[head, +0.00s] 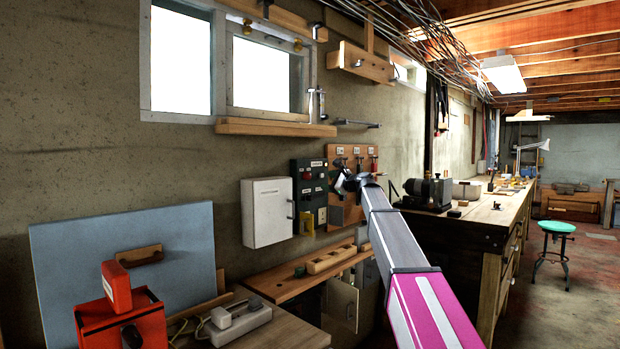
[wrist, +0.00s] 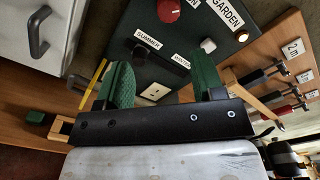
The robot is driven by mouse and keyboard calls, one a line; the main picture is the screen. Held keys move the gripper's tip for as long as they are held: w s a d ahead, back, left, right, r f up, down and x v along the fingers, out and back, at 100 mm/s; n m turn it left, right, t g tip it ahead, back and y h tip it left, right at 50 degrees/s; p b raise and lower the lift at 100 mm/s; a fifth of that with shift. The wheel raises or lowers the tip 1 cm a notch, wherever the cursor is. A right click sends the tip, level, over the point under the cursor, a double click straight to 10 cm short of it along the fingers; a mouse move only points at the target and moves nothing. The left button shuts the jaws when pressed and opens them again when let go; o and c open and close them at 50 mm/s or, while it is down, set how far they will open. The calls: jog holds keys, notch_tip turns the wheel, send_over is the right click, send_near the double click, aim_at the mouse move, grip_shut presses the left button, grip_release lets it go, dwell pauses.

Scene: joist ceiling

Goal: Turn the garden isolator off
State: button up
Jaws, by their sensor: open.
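A dark green switch panel (head: 296,170) hangs on the wall left of my gripper. It also fills the upper middle of the wrist view (wrist: 118,32). There it carries a red knob (wrist: 169,10), a GARDEN label (wrist: 228,13) and a pale lit button (wrist: 241,35). A black selector (wrist: 143,56) sits below a SUMMER label. I cannot tell the isolator's setting. My gripper (wrist: 165,58) is open and empty, with its green fingers spread in front of the panel's lower part. In the head view my gripper (head: 351,183) is small, near the panel's right side.
A white wall box (head: 267,212) with a grey handle is left of the panel. A wooden board (head: 337,160) with several lever tools is on its right. A narrow wooden shelf (head: 290,283) lies below. A bench (head: 478,225) with a grinder stands right.

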aim_at(309, 176)
jog(key=x, duration=0.3)
jog(key=r+x, duration=0.1)
jog(key=x, duration=0.7)
jog(key=shift+w+r, duration=0.1)
jog(key=shift+r, duration=0.25)
jog(key=c, duration=0.9)
